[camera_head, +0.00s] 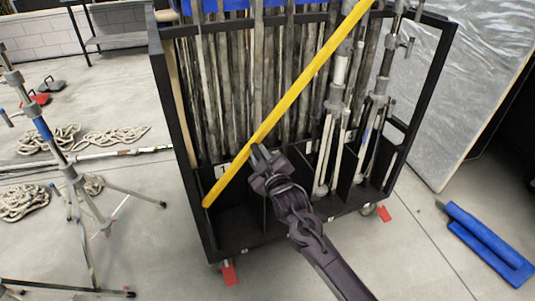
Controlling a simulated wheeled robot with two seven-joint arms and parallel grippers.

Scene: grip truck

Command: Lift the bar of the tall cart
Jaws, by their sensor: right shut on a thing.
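The tall cart (168,118) is a black open-fronted frame on casters, filled with upright metal poles and stands. A yellow bar (309,82) lies diagonally across its front, tilted. Its lower left end is near the cart's lower left compartment, and its upper right end leaves the top of the view. My right gripper (259,153) is shut on the yellow bar, low along it, with the arm coming from the bottom right. The fingertips are partly hidden against the bar. My left gripper is not in view.
A metal tripod stand (72,181) stands at the left, with coiled ropes (45,140) on the floor behind it. Red wheel parts (229,274) stick out below the cart. A blue object (487,243) lies at the right, near a large grey panel (455,95).

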